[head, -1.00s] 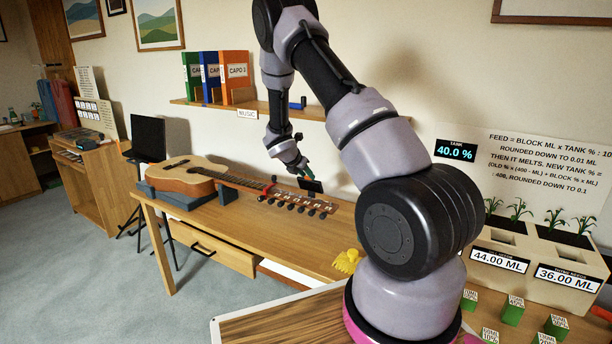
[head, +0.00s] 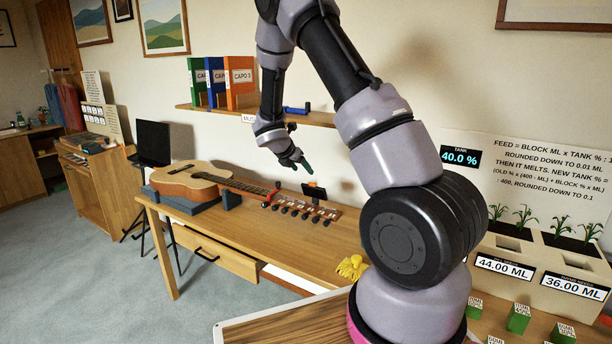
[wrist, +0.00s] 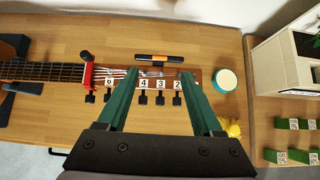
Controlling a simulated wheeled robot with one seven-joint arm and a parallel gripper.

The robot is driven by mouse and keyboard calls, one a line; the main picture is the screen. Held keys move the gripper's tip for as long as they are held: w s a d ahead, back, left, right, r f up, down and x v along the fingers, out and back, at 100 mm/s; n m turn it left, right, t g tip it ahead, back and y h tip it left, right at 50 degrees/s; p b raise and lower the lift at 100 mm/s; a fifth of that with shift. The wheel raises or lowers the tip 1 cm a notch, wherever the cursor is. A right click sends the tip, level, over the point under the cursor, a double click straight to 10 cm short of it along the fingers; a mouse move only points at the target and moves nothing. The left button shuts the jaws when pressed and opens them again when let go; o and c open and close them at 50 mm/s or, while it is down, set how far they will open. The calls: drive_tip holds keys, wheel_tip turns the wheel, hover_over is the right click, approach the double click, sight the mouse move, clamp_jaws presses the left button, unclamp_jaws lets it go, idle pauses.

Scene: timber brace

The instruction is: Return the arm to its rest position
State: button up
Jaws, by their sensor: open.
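My arm rises from its base at the right of the head view and bends down over the wooden table (head: 300,240). My gripper (head: 303,166) hangs in the air above the guitar's headstock. In the wrist view my gripper (wrist: 160,75) has its two green fingers wide apart with nothing between them. The guitar (head: 192,182) lies on dark supports, its headstock (head: 302,208) toward the right. Beyond the fingertips the wrist view shows the numbered headstock (wrist: 165,84) and a red piece (wrist: 88,74) across its neck end.
A small dark device (head: 314,191) stands behind the headstock. A yellow object (head: 352,267) lies near the table's right end. A shelf (head: 330,118) with binders (head: 238,82) and a blue item (head: 297,109) runs along the wall. Planters (head: 550,264) and green blocks (head: 518,318) stand at right.

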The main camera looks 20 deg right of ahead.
drive_tip(key=shift+v, duration=0.75)
drive_tip(key=s+d+r+m+g+y, duration=0.1)
drive_tip(key=s+d+r+m+y, duration=0.15)
drive_tip(key=s+r+m, duration=1.35)
drive_tip(key=s+a+r+m+t+y, duration=0.1)
drive_tip(key=s+a+r+m+y, duration=0.2)
drive_tip(key=s, duration=0.7)
drive_tip(key=s+a+r+m+t+y, duration=0.1)
drive_tip(key=s+a+r+m+y, duration=0.2)
drive_tip(key=s+a+r+m, duration=0.4)
drive_tip(key=s+r+m, duration=0.1)
drive_tip(key=s+m, duration=0.2)
drive_tip(key=shift+a+r+m+t, duration=0.2)
drive_tip(key=shift+r+m+t, duration=0.1)
drive_tip(key=shift+r+m, duration=0.1)
